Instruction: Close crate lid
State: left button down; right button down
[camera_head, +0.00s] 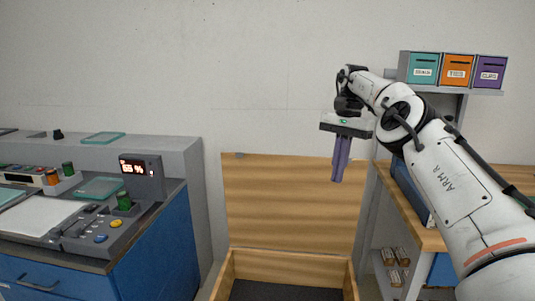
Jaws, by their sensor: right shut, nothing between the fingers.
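The wooden crate (241,271) stands low in the middle, at the bottom of the head view. Its front is cut off by the frame edge, and its dark floor shows inside. The crate lid (285,205) is open and stands upright at the back of the crate. My right gripper (337,180) is shut and empty, pointing down in front of the lid's upper right part. I cannot tell whether its fingertips touch the lid. My left gripper is not in view.
A blue cabinet (155,247) with a control panel (100,232) stands at the left. At the right, a wooden-topped bench (428,238) stands close to the crate. Teal, orange and purple bins (457,70) sit on a shelf above it. The wall behind is bare.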

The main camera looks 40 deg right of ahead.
aim_at(278, 202)
jog(key=u, duration=2.9)
jog(key=k, duration=2.5)
jog(key=z, duration=1.75)
